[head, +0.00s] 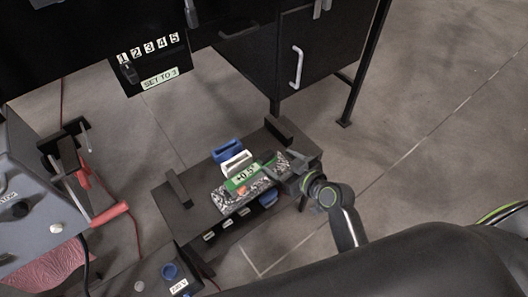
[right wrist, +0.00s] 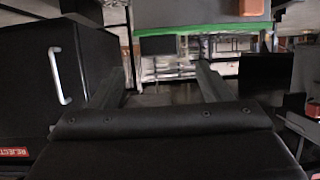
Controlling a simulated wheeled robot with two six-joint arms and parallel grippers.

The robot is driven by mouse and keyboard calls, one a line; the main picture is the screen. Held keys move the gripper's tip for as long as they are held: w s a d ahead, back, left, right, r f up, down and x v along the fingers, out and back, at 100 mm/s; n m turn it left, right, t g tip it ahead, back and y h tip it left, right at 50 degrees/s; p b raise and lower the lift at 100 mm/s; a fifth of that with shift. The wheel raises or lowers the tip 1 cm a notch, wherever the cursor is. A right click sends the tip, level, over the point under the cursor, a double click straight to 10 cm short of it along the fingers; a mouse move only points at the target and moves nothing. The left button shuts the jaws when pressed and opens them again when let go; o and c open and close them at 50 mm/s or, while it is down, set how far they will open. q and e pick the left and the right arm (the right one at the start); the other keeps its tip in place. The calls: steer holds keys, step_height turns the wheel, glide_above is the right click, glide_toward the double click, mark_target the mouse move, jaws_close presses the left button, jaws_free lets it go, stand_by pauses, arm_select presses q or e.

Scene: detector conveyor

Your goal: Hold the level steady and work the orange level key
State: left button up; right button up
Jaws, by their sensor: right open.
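The level (head: 262,189) is a speckled grey bar with a green face, and it lies on a black bench. Its display reads about +0.5. The orange key (head: 242,191) is a small orange patch near its front left part. My right gripper (head: 284,164) is open at the right end of the level. In the right wrist view its two fingers (right wrist: 160,78) are spread apart, with a green edge (right wrist: 200,29) beyond them. I cannot tell whether a finger touches the level. My left gripper does not show.
The black bench (head: 192,219) has raised blocks at its ends. Blue and white slotted pieces (head: 228,151) stand behind the level. A grey instrument (head: 38,205) and red-handled parts (head: 108,214) are at left. A black cabinet (head: 320,50) stands behind, with open floor at right.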

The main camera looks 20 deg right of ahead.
mark_target(269, 157)
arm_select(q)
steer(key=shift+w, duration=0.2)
arm_select(e)
steer(key=x, duration=0.8)
steer(key=shift+w+a+f, duration=0.15)
steer(key=shift+w, duration=0.15)
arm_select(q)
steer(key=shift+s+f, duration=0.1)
arm_select(e)
steer(key=c, duration=1.2)
steer(key=shift+c, duration=0.2)
steer(key=shift+f, duration=0.1)
stand_by(0.5)
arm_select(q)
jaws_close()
arm_select(e)
steer(key=shift+s+f, duration=0.1)
stand_by(1.5)
